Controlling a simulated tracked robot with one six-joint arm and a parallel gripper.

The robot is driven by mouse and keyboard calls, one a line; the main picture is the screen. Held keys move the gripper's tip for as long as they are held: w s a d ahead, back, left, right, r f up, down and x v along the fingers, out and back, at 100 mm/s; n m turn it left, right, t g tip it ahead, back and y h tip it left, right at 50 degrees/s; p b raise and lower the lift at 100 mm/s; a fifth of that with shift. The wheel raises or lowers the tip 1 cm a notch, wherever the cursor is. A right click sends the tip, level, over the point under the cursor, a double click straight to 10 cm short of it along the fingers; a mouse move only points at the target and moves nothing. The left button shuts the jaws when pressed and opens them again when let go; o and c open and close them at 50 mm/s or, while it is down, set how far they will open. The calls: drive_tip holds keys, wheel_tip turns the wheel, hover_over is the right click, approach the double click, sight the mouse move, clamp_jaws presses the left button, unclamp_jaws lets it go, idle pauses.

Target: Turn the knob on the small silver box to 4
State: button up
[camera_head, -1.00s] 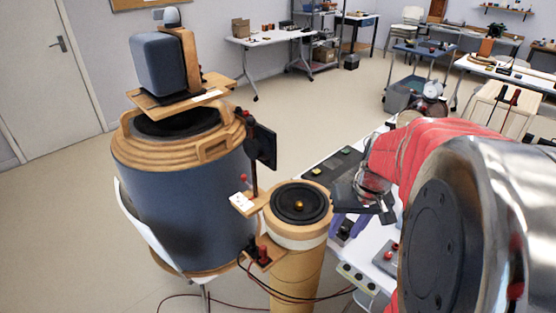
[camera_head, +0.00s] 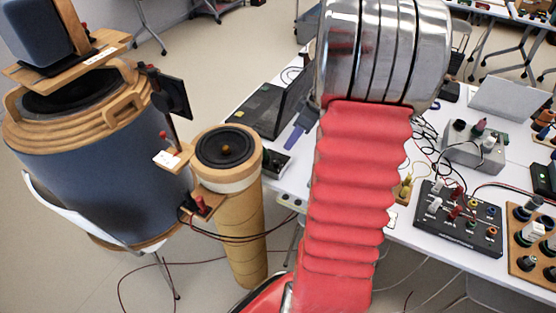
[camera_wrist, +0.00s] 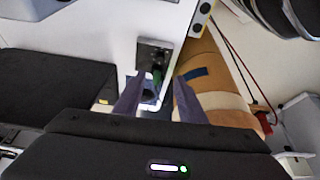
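A small silver box (camera_head: 474,152) with dark and pale knobs on top stands on the white table, right of my arm in the head view. The number its knob points to is too small to read. My gripper (camera_wrist: 160,84) shows two purple fingers in the wrist view, spread apart with nothing held between them. In the head view my arm hides most of the gripper, and one purple finger shows left of it. The gripper is left of the silver box and apart from it. I cannot make out the silver box in the wrist view.
A black panel (camera_head: 457,219) with several knobs and a wooden knob board (camera_head: 532,240) lie near the silver box. A laptop (camera_head: 265,104) and a small dark box (camera_head: 277,162) are left of my arm. A speaker on a cardboard tube (camera_head: 240,222) stands beside the table. Cables run nearby.

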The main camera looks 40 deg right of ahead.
sight(277, 162)
idle(0.4)
drive_tip(key=x, duration=1.3)
drive_tip(key=shift+w+a+f, duration=0.1)
drive_tip(key=shift+w+f, duration=0.05)
drive_tip(key=shift+f, duration=0.2)
drive_tip(key=shift+c, duration=0.3)
clamp_jaws()
